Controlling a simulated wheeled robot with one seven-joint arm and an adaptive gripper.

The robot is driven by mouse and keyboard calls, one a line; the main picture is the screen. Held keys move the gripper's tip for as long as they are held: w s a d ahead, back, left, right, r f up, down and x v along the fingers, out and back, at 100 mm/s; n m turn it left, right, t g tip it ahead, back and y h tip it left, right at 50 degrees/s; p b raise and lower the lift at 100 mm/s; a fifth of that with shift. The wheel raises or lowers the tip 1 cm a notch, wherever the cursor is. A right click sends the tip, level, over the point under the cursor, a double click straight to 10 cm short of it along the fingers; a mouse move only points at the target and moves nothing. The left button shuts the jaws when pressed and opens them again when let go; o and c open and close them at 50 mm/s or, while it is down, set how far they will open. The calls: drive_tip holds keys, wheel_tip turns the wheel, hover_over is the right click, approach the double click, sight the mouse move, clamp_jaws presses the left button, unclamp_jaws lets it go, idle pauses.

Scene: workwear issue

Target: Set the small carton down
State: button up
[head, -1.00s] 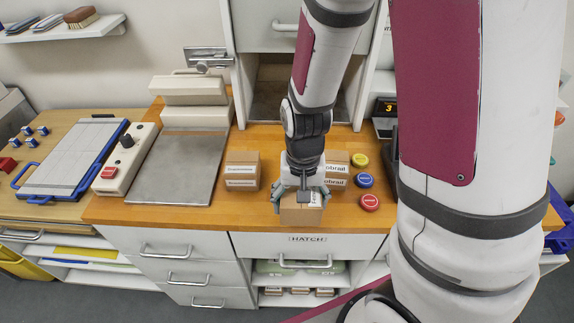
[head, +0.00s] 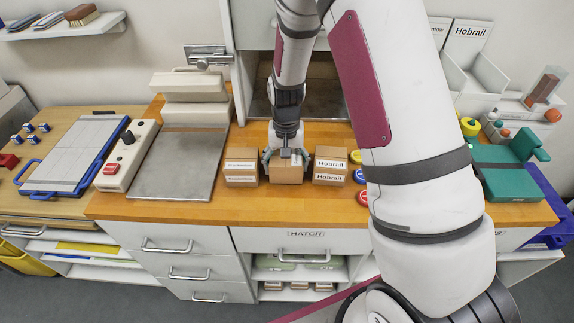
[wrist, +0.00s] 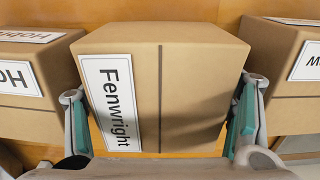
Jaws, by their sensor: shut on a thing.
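The small carton (head: 286,172) is brown cardboard, and its white label reads "Fenwright" in the wrist view (wrist: 165,85). My gripper (head: 285,158) is shut on it from above, with teal-padded fingers (wrist: 165,118) along its two sides. The carton is between two other cartons on the wooden counter (head: 290,212). I cannot tell whether its base touches the counter. The left carton (head: 241,173) has a label too small to read surely. The right carton (head: 330,166) is labelled "Hobrail".
A grey metal plate (head: 175,165) lies left of the cartons. Blue and yellow round discs (head: 359,176) sit close to the right carton, partly behind my arm. A green device (head: 508,170) stands at far right. The counter's front strip is clear.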

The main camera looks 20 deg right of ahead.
drive_tip(key=shift+f, duration=0.3)
drive_tip(key=shift+f, duration=0.1)
drive_tip(key=o, duration=1.1)
drive_tip(key=shift+c, duration=0.2)
